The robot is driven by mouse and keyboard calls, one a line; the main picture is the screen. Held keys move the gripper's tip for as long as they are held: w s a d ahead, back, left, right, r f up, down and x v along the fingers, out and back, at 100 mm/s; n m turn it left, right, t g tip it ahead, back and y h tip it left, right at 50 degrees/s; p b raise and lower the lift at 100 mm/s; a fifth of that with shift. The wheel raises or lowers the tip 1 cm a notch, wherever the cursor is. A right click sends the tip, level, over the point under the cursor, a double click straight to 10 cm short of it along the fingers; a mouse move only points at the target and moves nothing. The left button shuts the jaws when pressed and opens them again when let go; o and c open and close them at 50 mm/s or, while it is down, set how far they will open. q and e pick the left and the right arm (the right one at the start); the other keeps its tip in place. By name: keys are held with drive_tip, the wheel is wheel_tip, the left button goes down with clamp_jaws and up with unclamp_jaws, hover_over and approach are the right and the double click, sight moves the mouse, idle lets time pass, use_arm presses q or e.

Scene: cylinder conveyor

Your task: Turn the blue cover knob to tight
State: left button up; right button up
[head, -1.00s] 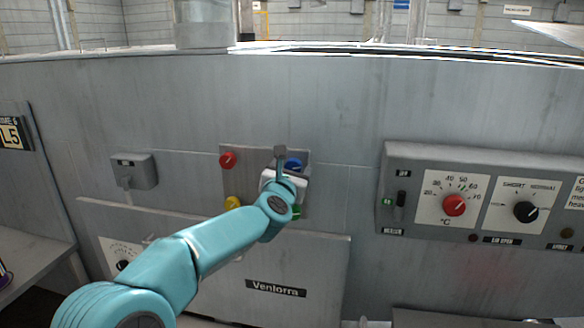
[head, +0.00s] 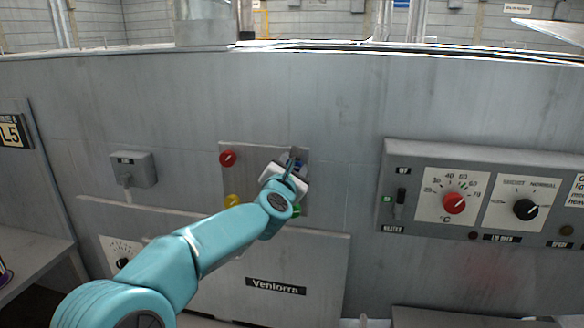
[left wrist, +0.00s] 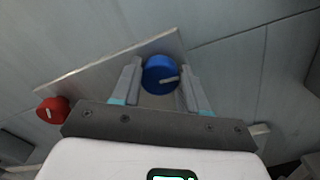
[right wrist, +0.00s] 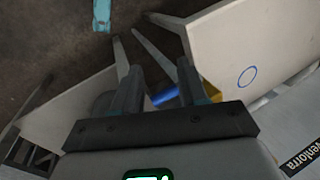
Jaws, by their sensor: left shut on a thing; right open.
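The blue knob (left wrist: 158,74) sits at a corner of a grey plate (head: 262,153) on the machine's front wall. In the head view the left gripper (head: 297,158) is tilted and hides most of the knob. My right gripper (right wrist: 159,68) shows only in the right wrist view, open, with nothing held, away from the knob.
Red (head: 228,158), yellow (head: 232,201) and green (head: 297,209) knobs share the plate. A control box (head: 430,155) with red and black dials is at the right, and a small grey box (head: 134,170) at the left. A blue cylinder (right wrist: 165,96) shows beyond my right fingers.

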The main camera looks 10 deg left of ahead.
use_arm(q)
drive_tip(key=shift+m+p, duration=1.35)
drive_tip(key=shift+m, duration=5.85)
drive_tip(key=shift+f, duration=0.1)
drive_tip(key=o, duration=1.1)
drive_tip(key=shift+d, duration=0.1)
drive_tip(key=shift+c, duration=0.2)
